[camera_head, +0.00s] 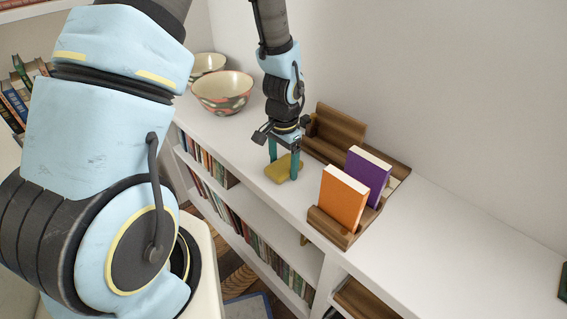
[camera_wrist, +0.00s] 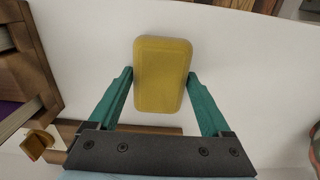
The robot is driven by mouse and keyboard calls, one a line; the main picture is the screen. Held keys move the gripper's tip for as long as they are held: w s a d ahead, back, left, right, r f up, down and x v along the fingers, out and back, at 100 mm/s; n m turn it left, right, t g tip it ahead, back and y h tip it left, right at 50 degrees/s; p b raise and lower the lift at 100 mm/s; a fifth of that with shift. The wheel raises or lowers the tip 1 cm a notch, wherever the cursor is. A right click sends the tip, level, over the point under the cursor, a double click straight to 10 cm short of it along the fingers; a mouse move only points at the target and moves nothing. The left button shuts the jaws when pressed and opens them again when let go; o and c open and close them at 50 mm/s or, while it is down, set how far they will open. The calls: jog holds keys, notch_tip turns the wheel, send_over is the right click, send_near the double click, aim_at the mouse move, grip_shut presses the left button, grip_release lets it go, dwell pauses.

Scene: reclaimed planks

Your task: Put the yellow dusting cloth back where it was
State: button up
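The yellow dusting cloth (camera_head: 283,168) looks like a folded, rounded block at the front part of the white shelf top, left of the wooden book holder. In the wrist view the cloth (camera_wrist: 161,75) lies between my fingertips. My gripper (camera_head: 283,170) points down over it, one teal finger on each side. In the wrist view the tips of my gripper (camera_wrist: 160,73) meet both long edges of the cloth, with no clear gap. Whether the cloth rests on the shelf or is just off it, I cannot tell.
The wooden book holder (camera_head: 321,217) holds an orange book (camera_head: 343,198) and a purple book (camera_head: 367,176), right of my gripper. A patterned bowl (camera_head: 222,92) and another bowl (camera_head: 207,64) stand to the left. The shelf top (camera_head: 440,235) is clear at right.

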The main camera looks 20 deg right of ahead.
aim_at(284, 164)
jog(key=shift+o, duration=1.2)
jog(key=shift+r, duration=0.15)
notch_tip(284, 164, up, 12)
jog(key=a+r+n, duration=0.1)
jog(key=a+n, duration=0.3)
jog(key=a, duration=0.4)
jog(key=s+a+r+n+t, duration=0.1)
jog(key=a+r+n, duration=0.1)
jog(key=a, duration=0.5)
jog(key=a+r+n, duration=0.2)
jog(key=a+n, duration=0.3)
jog(key=a, duration=0.3)
jog(key=shift+s+a+r+n+t+b, duration=0.25)
jog(key=shift+a+n+t+b, duration=0.05)
jog(key=shift+r, duration=0.1)
